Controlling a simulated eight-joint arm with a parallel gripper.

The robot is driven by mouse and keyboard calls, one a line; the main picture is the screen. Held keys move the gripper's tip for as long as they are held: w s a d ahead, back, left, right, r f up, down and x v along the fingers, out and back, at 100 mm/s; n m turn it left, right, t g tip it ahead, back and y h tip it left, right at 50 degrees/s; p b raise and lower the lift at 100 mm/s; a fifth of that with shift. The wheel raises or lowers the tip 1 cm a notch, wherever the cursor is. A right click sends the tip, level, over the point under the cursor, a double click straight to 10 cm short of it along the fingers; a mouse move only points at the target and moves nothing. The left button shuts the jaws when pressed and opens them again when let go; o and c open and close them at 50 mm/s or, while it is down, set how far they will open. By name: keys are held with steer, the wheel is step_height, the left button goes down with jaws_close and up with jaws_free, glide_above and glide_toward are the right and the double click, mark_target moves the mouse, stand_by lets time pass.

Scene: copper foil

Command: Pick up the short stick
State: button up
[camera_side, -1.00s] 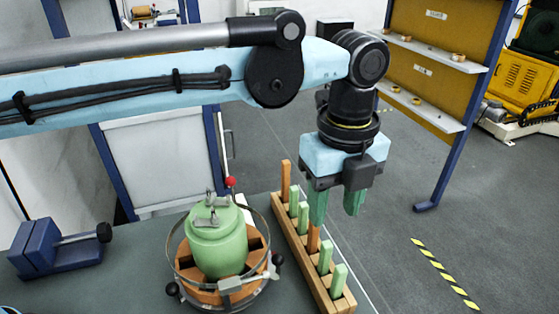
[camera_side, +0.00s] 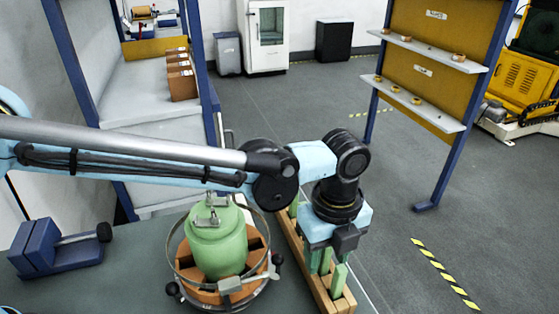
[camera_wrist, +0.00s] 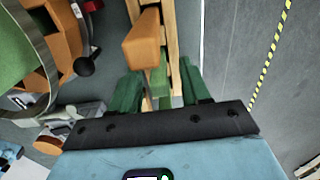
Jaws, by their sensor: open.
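A wooden rack (camera_side: 322,292) on the bench holds upright orange and green sticks. The green sticks are the shorter ones; one (camera_side: 340,276) stands near the rack's front end. My gripper (camera_side: 324,266) is low over the rack, pointing down. In the wrist view my gripper (camera_wrist: 158,78) is open, with a green stick (camera_wrist: 159,82) between its green fingers. I cannot tell whether the fingers touch it. A taller orange stick (camera_wrist: 141,42) rises just beyond the fingers. My wrist hides much of the rack in the side view.
A green pot (camera_side: 216,245) in an orange round stand with a metal ring is close left of the rack. A blue vise-like block (camera_side: 45,250) is at far left. The bench edge runs just right of the rack; beyond it is floor.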

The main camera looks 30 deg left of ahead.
steer(key=shift+f, duration=0.15)
jaws_close()
stand_by(0.4)
